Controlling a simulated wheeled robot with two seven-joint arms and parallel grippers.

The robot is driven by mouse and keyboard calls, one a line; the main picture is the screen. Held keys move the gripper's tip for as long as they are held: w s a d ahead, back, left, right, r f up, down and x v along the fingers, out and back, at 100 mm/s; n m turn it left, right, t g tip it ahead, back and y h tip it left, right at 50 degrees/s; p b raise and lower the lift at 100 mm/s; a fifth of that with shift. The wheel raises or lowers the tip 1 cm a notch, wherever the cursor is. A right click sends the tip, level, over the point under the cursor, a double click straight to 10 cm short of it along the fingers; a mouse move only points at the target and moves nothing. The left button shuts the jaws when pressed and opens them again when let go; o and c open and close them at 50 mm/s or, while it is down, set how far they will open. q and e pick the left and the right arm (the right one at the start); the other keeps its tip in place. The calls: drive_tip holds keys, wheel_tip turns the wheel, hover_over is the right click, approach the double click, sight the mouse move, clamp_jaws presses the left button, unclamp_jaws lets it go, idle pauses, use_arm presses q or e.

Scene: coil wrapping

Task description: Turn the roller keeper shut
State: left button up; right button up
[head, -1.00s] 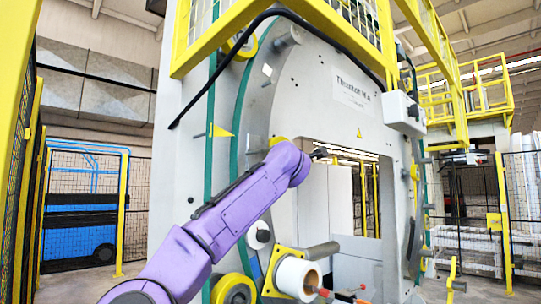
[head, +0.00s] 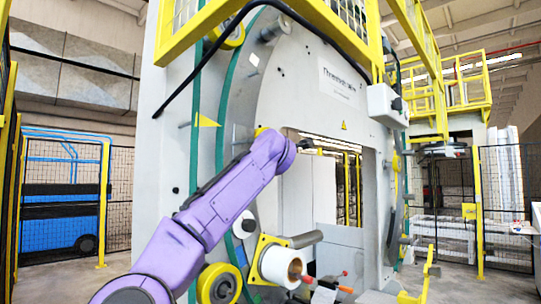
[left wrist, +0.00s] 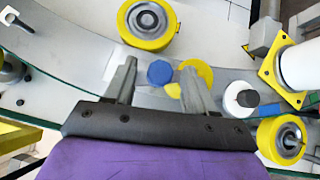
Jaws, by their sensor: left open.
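A white roll (head: 277,266) sits on a yellow square plate (head: 263,243) low on the ring machine, with red-tipped rods (head: 345,289) in front of it. I cannot tell for sure which part is the roller keeper. In the left wrist view the left gripper (left wrist: 158,68) is open and empty. A blue knob (left wrist: 160,73) and a yellow disc (left wrist: 198,74) show beyond and between its fingers; contact is not visible. My right gripper is out of view.
Yellow-rimmed rollers (left wrist: 148,22) and a second one (left wrist: 283,138) stand out from the ring. A white roll (left wrist: 301,65) is at the right of the wrist view. Mesh fencing (head: 65,200) and a yellow hooked bar (head: 418,285) flank the machine.

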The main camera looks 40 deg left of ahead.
use_arm(q)
drive_tip(key=r+b+v, duration=0.1)
drive_tip(key=b+v, duration=0.5)
drive_tip(key=v, duration=0.4)
drive_tip(key=shift+s+d+f+b, duration=0.2)
drive_tip(key=shift+f+b, duration=0.1)
drive_tip(key=shift+f, duration=0.25)
drive_tip(key=shift+a, duration=0.1)
